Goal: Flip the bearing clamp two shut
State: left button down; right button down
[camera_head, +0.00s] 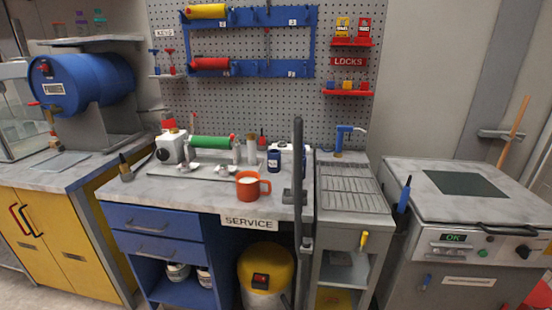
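On the service bench a green roller (210,142) with a red end lies across a small coater, its left end at a white drive housing (171,148). Pale upright parts (237,151) stand at its right end. Small shiny metal pieces (199,168) lie on the flat plate in front of the roller. I cannot tell which part is bearing clamp two, or whether it is open or shut. Neither of my grippers shows in the head view.
An orange mug (249,186) stands at the bench's front edge. A dark upright post (298,155) rises at the bench's right end. A dark blue jar (273,160) stands behind the mug. A brush (126,168) lies at the left.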

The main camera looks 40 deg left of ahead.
aim_at(194, 115)
jog(key=u, duration=1.75)
jog(key=i+j, duration=0.25)
jog(key=i, duration=0.15)
jog(key=i+j, duration=0.25)
jog(key=i, duration=0.15)
jog(key=i+j, duration=0.25)
jog(key=i, duration=0.15)
jog(key=z, duration=1.4)
